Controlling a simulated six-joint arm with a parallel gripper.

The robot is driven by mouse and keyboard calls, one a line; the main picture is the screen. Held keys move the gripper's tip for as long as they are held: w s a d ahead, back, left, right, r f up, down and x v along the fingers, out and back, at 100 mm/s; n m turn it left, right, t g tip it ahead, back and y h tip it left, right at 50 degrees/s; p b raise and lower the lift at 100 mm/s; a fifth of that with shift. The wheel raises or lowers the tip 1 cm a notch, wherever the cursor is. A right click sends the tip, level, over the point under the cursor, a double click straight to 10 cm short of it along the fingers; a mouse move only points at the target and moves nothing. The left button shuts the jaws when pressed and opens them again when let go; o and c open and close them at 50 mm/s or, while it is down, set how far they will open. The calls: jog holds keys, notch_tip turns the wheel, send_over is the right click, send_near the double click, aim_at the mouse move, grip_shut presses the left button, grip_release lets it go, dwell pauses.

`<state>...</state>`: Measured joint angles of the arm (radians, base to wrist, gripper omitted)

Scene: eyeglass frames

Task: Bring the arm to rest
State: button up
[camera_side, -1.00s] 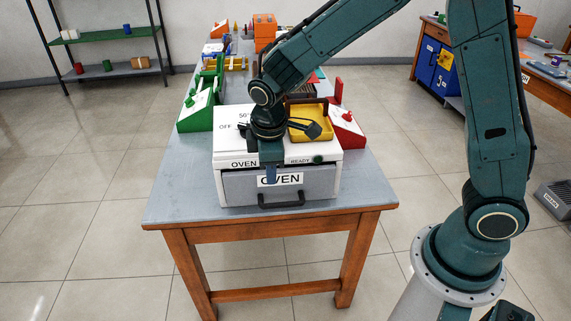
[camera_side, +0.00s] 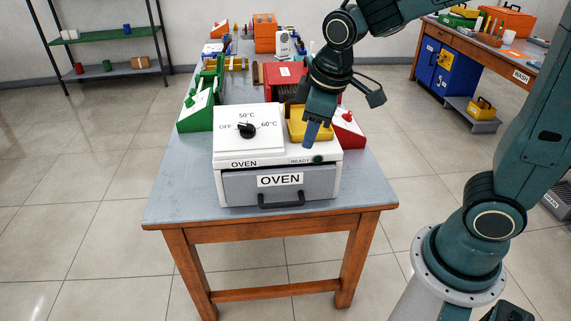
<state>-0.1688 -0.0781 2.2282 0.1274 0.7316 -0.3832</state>
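My gripper (camera_side: 310,134) is raised over the right part of the white oven (camera_side: 221,171), in front of a yellow tray (camera_side: 298,130). Its blue fingers point down, and I see them from one side, so their opening does not show. I see nothing held in them. The oven's black dial (camera_side: 246,129) sits among the marks OFF, 50°C and 60°C; which mark it points to is hard to tell. The oven's grey drawer front (camera_side: 240,188) with a black handle is shut.
The oven stands on a wooden-legged table (camera_side: 180,190) with free room at its front and left. Green (camera_side: 196,110) and red (camera_side: 346,130) wedge-shaped boxes flank the oven's back. A red box (camera_side: 285,80) and an orange unit (camera_side: 264,35) stand farther back.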

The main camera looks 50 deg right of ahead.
jog(key=s+d+r+m+t, duration=0.1)
jog(key=s+r+m, duration=0.1)
jog(key=s, duration=0.5)
jog(key=s+d+r+m+t, duration=0.1)
jog(key=s+d+r+m, duration=0.1)
jog(key=s, duration=0.6)
jog(key=shift+r+m+y, duration=0.3)
jog(key=shift+r+m, duration=0.3)
jog(key=shift+r, duration=0.2)
